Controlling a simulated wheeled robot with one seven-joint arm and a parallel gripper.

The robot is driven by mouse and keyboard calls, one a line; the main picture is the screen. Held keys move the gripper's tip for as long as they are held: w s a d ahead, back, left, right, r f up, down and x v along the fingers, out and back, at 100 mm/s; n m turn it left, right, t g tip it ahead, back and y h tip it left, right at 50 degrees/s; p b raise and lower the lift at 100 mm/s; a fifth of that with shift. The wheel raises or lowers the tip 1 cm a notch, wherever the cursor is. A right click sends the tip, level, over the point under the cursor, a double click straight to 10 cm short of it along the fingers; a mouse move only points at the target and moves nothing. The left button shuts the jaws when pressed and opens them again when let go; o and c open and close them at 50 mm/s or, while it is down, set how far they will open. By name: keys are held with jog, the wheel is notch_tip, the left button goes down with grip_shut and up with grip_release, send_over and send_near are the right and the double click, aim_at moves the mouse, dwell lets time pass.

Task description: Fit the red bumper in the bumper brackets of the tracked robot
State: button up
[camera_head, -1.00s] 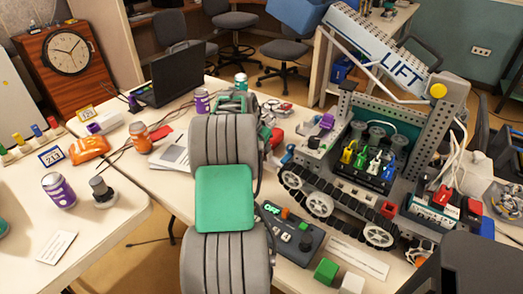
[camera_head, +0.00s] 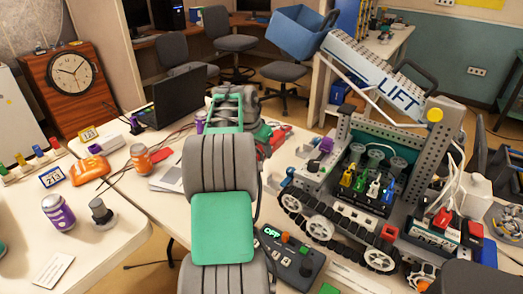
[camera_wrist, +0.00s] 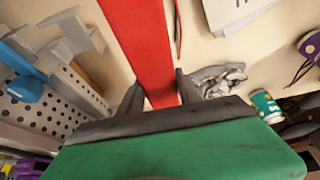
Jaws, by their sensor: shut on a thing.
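The red bumper (camera_wrist: 148,45) is a long flat red bar. In the wrist view it runs from the top edge down between the fingers of my gripper (camera_wrist: 158,92), which is shut on it. In the head view my arm hides most of the gripper, and a bit of red (camera_head: 281,134) shows beside it. The tracked robot (camera_head: 345,215) stands on the table to the right, with black tracks and a grey perforated mast. In the wrist view, grey bracket-like parts (camera_wrist: 82,38) and a perforated plate (camera_wrist: 40,105) are at left, apart from the bumper.
A control box (camera_head: 291,258) with a lit "OFF" sign lies in front of the tracks. The LIFT ramp (camera_head: 385,75) stands behind the robot. A laptop (camera_head: 178,100), an orange can (camera_head: 140,159) and a purple can (camera_head: 58,213) are at left. A green can (camera_wrist: 265,105) is right of the gripper.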

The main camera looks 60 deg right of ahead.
aim_at(273, 142)
grip_shut()
jog(key=shift+s+r+p, duration=0.1)
jog(key=shift+r+p, duration=0.15)
jog(key=shift+p, duration=0.05)
jog(key=s+r+p, duration=0.1)
jog(key=p, duration=0.1)
jog(key=s+d+p, duration=0.1)
jog(key=p, duration=0.1)
jog(key=s+r+p, duration=0.1)
jog(key=p, duration=0.2)
jog(key=shift+s+d+r, duration=0.25)
jog(key=shift+d+r, duration=0.05)
jog(key=s+f+p, duration=0.2)
jog(key=s+p, duration=0.4)
jog(key=p, duration=0.3)
jog(key=shift+s+d+f, duration=0.25)
jog(key=shift+s+d, duration=0.15)
